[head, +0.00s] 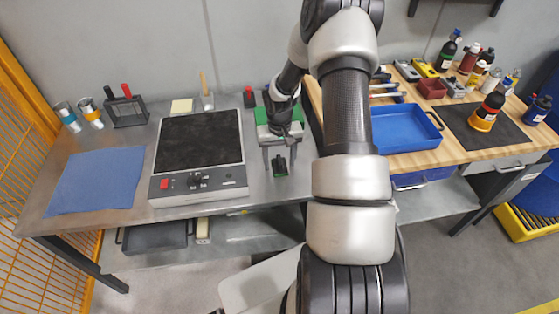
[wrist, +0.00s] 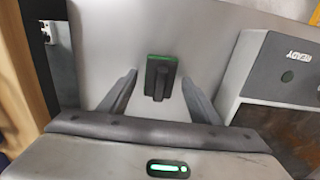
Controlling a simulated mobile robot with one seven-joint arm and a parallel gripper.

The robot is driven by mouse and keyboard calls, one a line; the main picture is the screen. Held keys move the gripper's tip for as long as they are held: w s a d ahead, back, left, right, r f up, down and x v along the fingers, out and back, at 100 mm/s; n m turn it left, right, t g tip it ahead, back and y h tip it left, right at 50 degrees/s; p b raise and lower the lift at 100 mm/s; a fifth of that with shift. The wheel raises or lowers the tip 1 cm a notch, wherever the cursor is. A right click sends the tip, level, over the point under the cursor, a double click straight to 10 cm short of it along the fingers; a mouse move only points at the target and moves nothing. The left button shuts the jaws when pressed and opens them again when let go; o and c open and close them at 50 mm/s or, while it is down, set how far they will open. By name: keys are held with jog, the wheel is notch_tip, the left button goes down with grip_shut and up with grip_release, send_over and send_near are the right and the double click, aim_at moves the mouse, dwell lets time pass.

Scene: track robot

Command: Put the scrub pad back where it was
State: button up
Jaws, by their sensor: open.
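The scrub pad (head: 280,167) looks like a small green block with a dark grip on top. It lies on the grey metal bench, near its front edge, to the right of the hotplate. It also shows in the wrist view (wrist: 160,77), upper middle, with its dark grip facing me. My gripper (head: 280,163) is open, its fingers pointing down on either side of the pad. In the wrist view the fingers (wrist: 159,85) stand left and right of the pad with gaps between. I cannot tell how far above the pad the tips are.
The hotplate (head: 200,139) stands left of my gripper; its READY panel (wrist: 285,75) shows at right in the wrist view. A blue cloth (head: 97,182) lies further left. A wooden bench with a blue tray (head: 405,128) and several bottles stands to the right.

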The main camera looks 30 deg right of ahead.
aim_at(279, 160)
notch_tip(279, 160, up, 12)
dwell(0.4)
